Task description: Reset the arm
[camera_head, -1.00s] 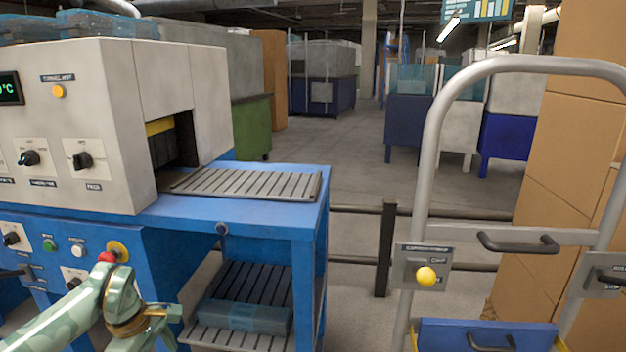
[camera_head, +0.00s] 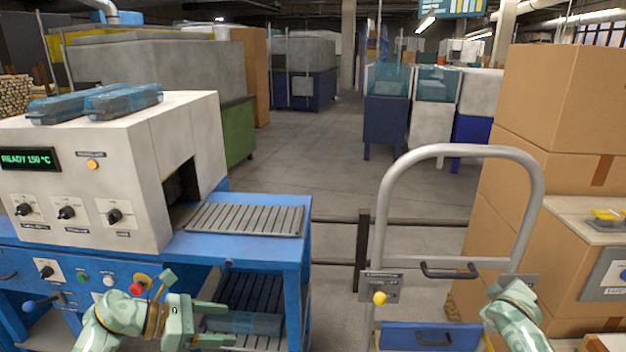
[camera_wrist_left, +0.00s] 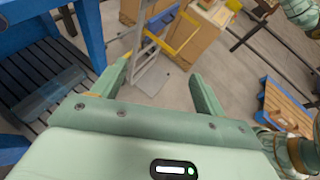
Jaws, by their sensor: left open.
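My left arm (camera_head: 115,318) comes in at the lower left in the head view, pale green with a brass-coloured ring. My left gripper (camera_head: 228,325) points right, its two fingers apart with nothing held between them. It appears in front of the blue stand's lower shelf. In the left wrist view the fingers (camera_wrist_left: 160,68) are also spread, with floor and a trolley frame beyond them. Part of my right arm (camera_head: 516,315) shows at the lower right in the head view; its gripper cannot be made out.
A heating machine (camera_head: 180,140) with a slatted outfeed (camera_head: 245,219) stands on a blue stand at the left. A grey-handled trolley (camera_head: 381,215) is ahead on the right, before stacked cartons (camera_head: 560,100). A low rail (camera_head: 335,219) crosses behind. Open floor (camera_head: 330,150) lies beyond.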

